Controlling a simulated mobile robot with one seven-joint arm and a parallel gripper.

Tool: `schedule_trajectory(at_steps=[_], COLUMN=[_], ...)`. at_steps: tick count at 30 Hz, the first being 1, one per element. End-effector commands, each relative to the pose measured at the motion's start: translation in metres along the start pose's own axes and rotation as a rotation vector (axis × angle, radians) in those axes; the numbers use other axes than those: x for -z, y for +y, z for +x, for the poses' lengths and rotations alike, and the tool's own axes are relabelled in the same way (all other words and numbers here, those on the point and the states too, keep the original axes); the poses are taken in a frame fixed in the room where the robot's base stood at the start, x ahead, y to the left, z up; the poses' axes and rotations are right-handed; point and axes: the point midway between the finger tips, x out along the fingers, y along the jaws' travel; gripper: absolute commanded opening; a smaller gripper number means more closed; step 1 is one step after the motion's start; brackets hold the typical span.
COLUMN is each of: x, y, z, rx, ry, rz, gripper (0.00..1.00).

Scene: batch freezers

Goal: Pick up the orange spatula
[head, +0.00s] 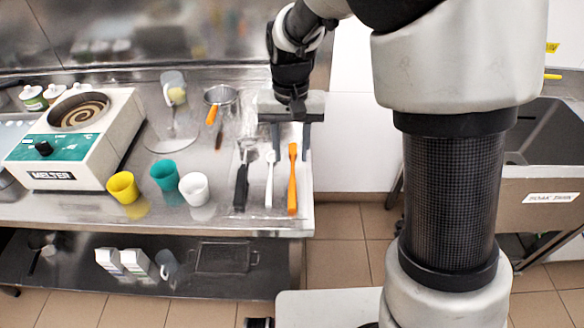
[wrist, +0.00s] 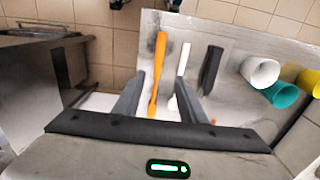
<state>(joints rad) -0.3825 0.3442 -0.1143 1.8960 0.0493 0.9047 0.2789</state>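The orange spatula (head: 292,185) lies on the steel table near its right edge, its long side running front to back. It also shows in the wrist view (wrist: 159,55). My gripper (head: 290,152) is above the far end of the spatulas, fingers pointing down and spread apart. In the wrist view my gripper (wrist: 160,80) is open, with the orange spatula seen between the fingers, nearer the left one. Nothing is held. I cannot tell the exact height of the fingers above the table.
A white spatula (head: 269,180) lies just left of the orange one, and a black-handled tool (head: 241,185) beyond it. White (head: 194,189), teal (head: 164,176) and yellow (head: 123,188) cups stand further left, near the melter (head: 70,178). The table's right edge is close.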

Motion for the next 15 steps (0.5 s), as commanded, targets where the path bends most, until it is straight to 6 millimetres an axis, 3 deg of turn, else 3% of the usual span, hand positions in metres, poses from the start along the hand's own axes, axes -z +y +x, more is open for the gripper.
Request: schedule_trajectory(at_steps=[6,15], x=[-0.001,0.0], y=[0.001,0.001], z=[0.048,0.072], rx=[-0.002,0.0], ry=[-0.004,-0.001], rz=[0.0,0.0], gripper=[0.37,0.37])
